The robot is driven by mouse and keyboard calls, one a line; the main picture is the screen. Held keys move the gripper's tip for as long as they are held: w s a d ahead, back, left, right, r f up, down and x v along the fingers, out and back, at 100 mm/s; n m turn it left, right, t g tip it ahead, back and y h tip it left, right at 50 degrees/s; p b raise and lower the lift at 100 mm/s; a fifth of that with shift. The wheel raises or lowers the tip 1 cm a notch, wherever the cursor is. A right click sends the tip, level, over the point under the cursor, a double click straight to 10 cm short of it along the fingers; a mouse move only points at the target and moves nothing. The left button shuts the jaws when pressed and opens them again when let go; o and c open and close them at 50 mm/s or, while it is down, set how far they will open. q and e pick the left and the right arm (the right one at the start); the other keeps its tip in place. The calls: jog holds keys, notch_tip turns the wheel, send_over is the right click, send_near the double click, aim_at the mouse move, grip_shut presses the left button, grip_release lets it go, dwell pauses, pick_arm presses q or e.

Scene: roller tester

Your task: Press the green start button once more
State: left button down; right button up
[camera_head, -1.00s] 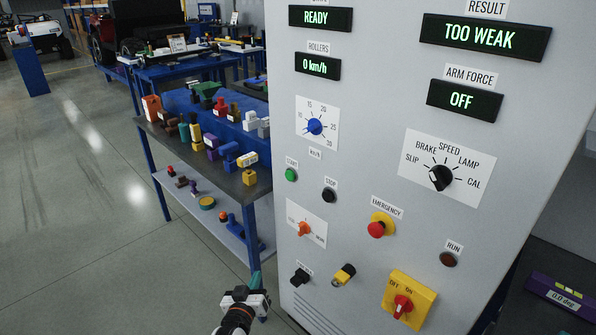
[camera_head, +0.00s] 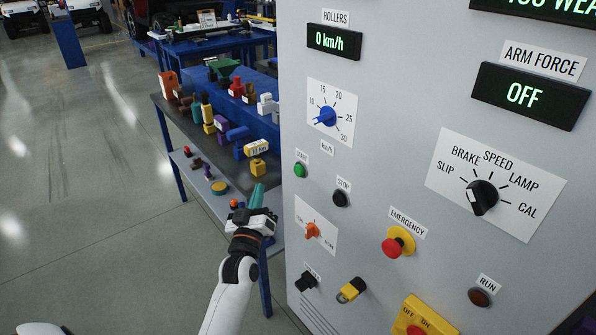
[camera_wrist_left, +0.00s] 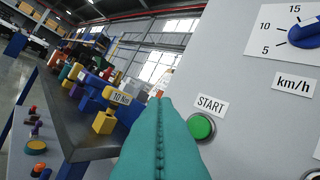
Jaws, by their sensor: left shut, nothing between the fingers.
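The green start button (camera_head: 299,170) sits on the left side of the grey panel under its START label. It also shows in the left wrist view (camera_wrist_left: 201,126), just right of my fingers. My left gripper (camera_head: 257,194) is shut and empty, with teal fingers pointing up and forward. In the head view it is left of and a little below the button, apart from it. In the left wrist view its closed fingers (camera_wrist_left: 160,115) fill the lower middle. My right gripper is not in view.
The black stop button (camera_head: 341,198), blue speed knob (camera_head: 325,117), orange selector (camera_head: 312,230) and red emergency button (camera_head: 393,247) are on the same panel. The rollers display (camera_head: 334,42) reads 0 km/h. A shelf table (camera_head: 172,122) with coloured parts stands left of the panel.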

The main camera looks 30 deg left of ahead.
aim_at(299, 171)
pick_arm(q)
jog(key=w+d+b, duration=0.2)
jog(key=w+d, duration=0.1)
jog(key=w, duration=0.5)
jog(key=shift+w+d+b, duration=0.15)
jog(key=shift+d+b, duration=0.05)
jog(key=shift+b, duration=0.1)
jog(key=shift+w, duration=0.1)
dwell(1.8)
jog(key=shift+w+d, duration=0.15)
jog(key=shift+w, duration=0.15)
